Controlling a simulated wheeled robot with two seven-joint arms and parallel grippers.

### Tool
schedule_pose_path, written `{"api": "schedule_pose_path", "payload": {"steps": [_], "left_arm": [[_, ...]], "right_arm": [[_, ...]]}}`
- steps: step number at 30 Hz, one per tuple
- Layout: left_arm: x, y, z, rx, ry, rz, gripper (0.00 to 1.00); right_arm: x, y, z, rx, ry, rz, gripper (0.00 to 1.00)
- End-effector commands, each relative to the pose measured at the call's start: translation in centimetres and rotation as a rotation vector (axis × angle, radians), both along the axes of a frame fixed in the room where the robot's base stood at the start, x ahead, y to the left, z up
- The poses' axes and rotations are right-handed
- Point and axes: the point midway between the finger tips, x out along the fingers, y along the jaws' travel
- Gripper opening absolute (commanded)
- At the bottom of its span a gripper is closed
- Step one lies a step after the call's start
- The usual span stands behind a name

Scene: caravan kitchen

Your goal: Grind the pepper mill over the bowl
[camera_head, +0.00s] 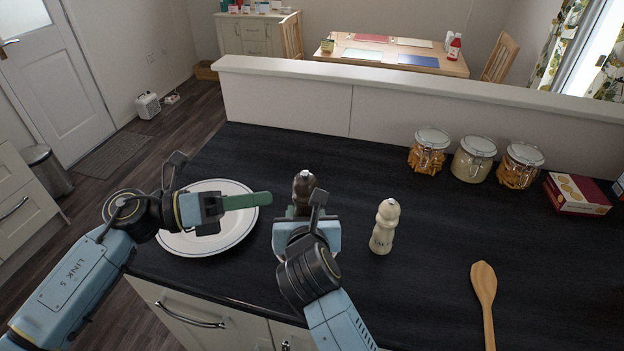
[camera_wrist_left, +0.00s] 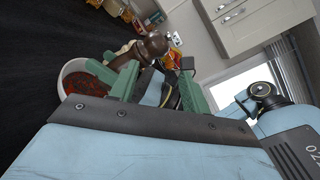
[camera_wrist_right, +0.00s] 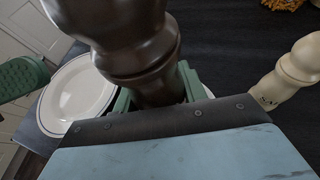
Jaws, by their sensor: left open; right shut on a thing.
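The dark brown pepper mill (camera_head: 304,186) stands upright in my right gripper (camera_head: 303,208), which is shut on it. It fills the upper middle of the right wrist view (camera_wrist_right: 130,45). The bowl (camera_wrist_left: 70,70), white with red contents, shows in the left wrist view close to the mill; in the head view it is hidden, apparently behind my right gripper. My left gripper (camera_head: 238,201) is open and empty, above the right part of the white plate (camera_head: 190,243), left of the mill. In the left wrist view the mill (camera_wrist_left: 152,46) appears beyond its fingers (camera_wrist_left: 155,85).
A cream mill (camera_head: 384,228) stands just right of my right gripper. A wooden spoon (camera_head: 484,290) lies farther right. Glass jars (camera_head: 474,160) and a red box (camera_head: 577,194) stand at the back right, before a low wall (camera_head: 400,100). The counter between cream mill and spoon is clear.

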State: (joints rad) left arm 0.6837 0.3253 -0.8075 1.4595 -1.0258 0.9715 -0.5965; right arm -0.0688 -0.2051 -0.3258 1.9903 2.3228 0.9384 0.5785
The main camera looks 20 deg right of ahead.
Motion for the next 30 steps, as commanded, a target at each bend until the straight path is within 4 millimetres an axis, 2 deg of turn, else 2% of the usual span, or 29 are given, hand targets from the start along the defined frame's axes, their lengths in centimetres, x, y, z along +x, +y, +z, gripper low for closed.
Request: {"api": "schedule_pose_path", "payload": {"steps": [3,6,11,14,24,30], "left_arm": [[0.1,0.8,0.1,-0.023,-0.185,0.058,0.47],[0.3,1.3,0.3,-0.031,-0.290,0.091,0.47],[0.4,1.3,0.4,-0.036,-0.366,0.114,0.47],[0.4,0.2,0.5,-0.037,-0.373,0.114,0.47],[0.5,-6.4,0.5,-0.037,-0.367,0.111,0.47],[0.6,-9.3,0.5,-0.037,-0.367,0.113,0.47]], "right_arm": [[0.0,0.0,0.1,-0.001,-0.002,0.000,0.20],[0.0,0.0,0.1,-0.001,-0.002,0.000,0.20],[0.0,0.0,0.1,-0.001,-0.002,0.000,0.20],[0.0,0.0,0.1,-0.001,-0.002,0.000,0.20],[0.0,0.0,0.1,-0.001,-0.002,0.000,0.20],[0.0,0.0,0.1,-0.001,-0.002,0.000,0.20]]}}
